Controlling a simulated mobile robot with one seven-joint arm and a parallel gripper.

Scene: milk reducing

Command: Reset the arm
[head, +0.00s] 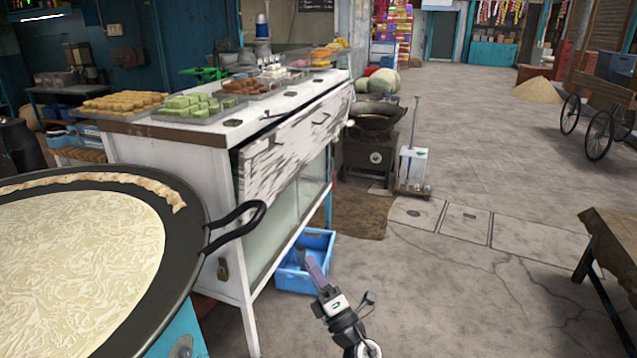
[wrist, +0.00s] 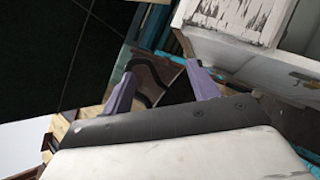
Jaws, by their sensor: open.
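My gripper (head: 308,260) is at the lower middle of the head view, right of the big pan and in front of the blue crate. My arm rises from the bottom edge there. In the wrist view the two purple fingers of my gripper (wrist: 160,78) stand apart with nothing between them. No object is held. The wrist view looks tilted and shows the white cabinet (wrist: 235,20) at the upper right.
A wide black pan (head: 190,262) of creamy milk fills the lower left, its handle (head: 240,225) jutting right. A white counter (head: 175,155) bears several sweets trays. A blue crate (head: 297,282) is on the floor. A table (head: 610,240) stands right. Open floor (head: 480,290) lies between.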

